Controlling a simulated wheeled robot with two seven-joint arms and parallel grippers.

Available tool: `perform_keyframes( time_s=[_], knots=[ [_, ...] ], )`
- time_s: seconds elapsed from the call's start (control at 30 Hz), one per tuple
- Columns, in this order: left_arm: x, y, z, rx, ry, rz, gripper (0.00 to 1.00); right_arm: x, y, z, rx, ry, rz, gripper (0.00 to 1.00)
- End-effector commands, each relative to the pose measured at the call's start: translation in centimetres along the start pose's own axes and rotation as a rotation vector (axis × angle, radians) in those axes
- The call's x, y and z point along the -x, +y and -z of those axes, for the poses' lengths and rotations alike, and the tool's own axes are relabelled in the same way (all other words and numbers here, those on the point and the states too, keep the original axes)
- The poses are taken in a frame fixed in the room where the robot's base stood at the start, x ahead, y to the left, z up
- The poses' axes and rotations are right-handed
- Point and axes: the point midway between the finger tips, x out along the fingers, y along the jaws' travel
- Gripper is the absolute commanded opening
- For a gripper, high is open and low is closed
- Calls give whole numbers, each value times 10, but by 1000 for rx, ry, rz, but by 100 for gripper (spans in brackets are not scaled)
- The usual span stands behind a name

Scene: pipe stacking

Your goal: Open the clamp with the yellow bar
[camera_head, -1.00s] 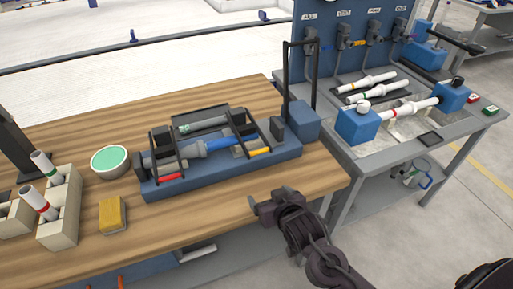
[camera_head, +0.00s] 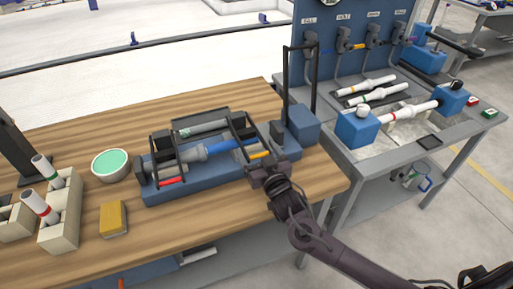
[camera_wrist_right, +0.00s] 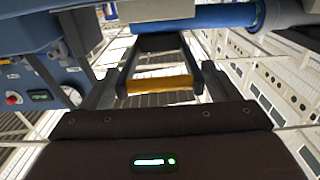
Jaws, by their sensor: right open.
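The blue clamp fixture (camera_head: 205,190) lies on the wooden table and holds a grey-and-blue pipe (camera_head: 205,152). Its right clamp has a dark frame with a yellow bar (camera_head: 259,155) at its near end; its left clamp has a red bar (camera_head: 172,182). My right gripper (camera_head: 266,168) is open at the fixture's near right side, close to the yellow bar. In the right wrist view, the yellow bar (camera_wrist_right: 160,84) lies across the gap between the two open fingers (camera_wrist_right: 155,88); I cannot tell whether they touch it. My left gripper is not in view.
A tall black handle frame with a blue block (camera_head: 303,125) stands at the fixture's right. A bowl (camera_head: 110,165), a yellow sponge-like block (camera_head: 113,219) and a pipe holder (camera_head: 62,215) are to the left. A grey side table (camera_head: 420,160) holds more pipes.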

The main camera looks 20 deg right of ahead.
Motion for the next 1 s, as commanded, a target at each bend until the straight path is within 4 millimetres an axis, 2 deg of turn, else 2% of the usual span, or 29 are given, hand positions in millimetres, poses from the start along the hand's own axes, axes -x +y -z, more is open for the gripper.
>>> perform_keyframes(
  time_s=[0.1, 0.37, 0.47, 0.8, 1.0],
  knots=[
    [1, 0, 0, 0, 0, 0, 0, -8, 0, 0, 1, 0, 0, 82],
    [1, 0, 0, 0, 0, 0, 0, -9, 0, 0, 1, -1, 1, 82],
    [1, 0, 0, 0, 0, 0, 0, -9, 0, 0, 1, -1, 1, 71],
    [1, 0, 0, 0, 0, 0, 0, -9, 0, 0, 1, -1, 1, 27],
    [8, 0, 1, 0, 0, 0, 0, -10, 0, 4, 0, -12, 1, 27]
  ],
)
